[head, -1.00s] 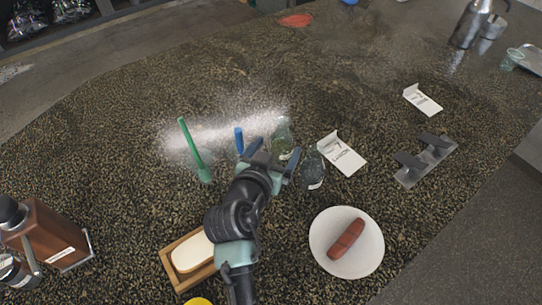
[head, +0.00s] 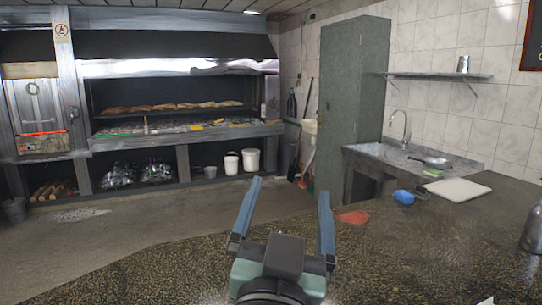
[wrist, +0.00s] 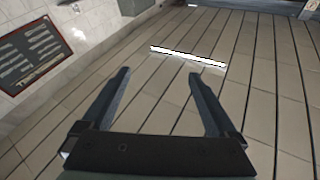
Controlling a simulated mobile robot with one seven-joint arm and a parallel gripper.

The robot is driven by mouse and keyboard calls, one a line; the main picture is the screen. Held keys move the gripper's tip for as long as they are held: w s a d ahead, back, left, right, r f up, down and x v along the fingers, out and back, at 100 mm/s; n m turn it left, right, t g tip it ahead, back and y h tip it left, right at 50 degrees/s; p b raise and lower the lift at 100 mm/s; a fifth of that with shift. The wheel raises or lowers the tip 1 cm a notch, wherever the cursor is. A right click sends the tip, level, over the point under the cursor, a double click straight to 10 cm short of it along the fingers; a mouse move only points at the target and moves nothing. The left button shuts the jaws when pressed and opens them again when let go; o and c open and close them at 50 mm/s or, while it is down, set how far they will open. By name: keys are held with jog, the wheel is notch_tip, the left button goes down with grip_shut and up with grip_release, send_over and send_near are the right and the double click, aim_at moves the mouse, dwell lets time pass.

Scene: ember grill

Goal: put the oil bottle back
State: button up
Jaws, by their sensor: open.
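My gripper (head: 290,187) is raised in front of the head camera with its two blue fingers pointing up and spread wide. Nothing is between the fingers. In the wrist view my gripper (wrist: 158,73) is also open and empty, with the ceiling beyond it. I cannot make out an oil bottle in either view now. The near part of the dark speckled counter (head: 160,272), where bottles stood earlier, is mostly out of frame.
A metal pot (head: 534,230) stands at the right edge. Beyond are the grill (head: 180,128), a tall cabinet (head: 350,95) and a sink (head: 405,160).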

jog(key=s+a+r+n+t+y, duration=0.1)
jog(key=s+r+n+t, duration=0.1)
jog(key=s+r, duration=0.4)
jog(key=s+a+r+n+t+y, duration=0.1)
jog(key=s+r+t, duration=0.3)
jog(key=r, duration=0.6)
jog(key=shift+s+a+r+n+y, duration=0.15)
jog(key=shift+s+r+n+y, duration=0.15)
jog(key=shift+s+n+y, duration=0.5)
jog(key=shift+r+p, duration=0.4)
jog(key=shift+p, duration=0.05)
